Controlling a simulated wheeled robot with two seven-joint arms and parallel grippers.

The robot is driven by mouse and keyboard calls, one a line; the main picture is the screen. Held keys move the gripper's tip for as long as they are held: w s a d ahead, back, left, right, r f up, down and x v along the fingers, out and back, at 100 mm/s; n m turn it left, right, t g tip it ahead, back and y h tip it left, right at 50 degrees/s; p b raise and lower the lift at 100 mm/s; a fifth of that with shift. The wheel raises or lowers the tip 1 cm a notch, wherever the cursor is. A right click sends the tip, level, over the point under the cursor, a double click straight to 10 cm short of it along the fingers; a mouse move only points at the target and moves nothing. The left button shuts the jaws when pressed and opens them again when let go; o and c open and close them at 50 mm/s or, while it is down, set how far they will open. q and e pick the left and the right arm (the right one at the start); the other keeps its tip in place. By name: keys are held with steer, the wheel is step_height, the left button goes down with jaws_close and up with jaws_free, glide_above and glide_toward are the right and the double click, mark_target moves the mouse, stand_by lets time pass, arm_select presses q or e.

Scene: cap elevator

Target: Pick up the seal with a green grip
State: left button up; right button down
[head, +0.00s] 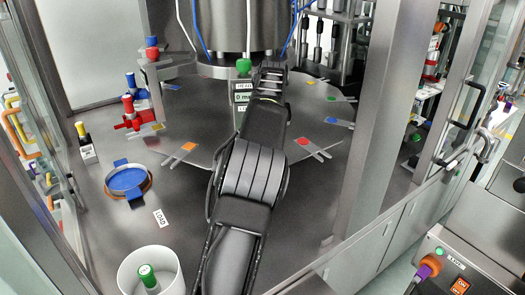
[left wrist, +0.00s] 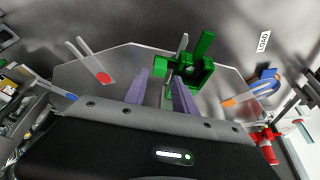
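A green-topped knob (head: 243,66) stands by the central column, just left of my arm in the head view. I cannot tell whether these are the same item. My right gripper is not in view.
A white bin (head: 129,272) at the bottom left holds a green-topped piece (head: 147,275). A red clamp (head: 133,121), a blue dish (head: 125,179) and a yellow-gripped piece (head: 82,133) stand at left. The round plate has colour-marked forks, including a red one (head: 303,141). A metal post stands at right.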

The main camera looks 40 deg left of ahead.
arm_select(q)
steer(key=p+x, duration=0.1)
steer(key=x, duration=0.3)
steer(key=shift+w+f, duration=0.1)
steer(key=shift+f, duration=0.1)
stand_by(0.3)
jaws_close()
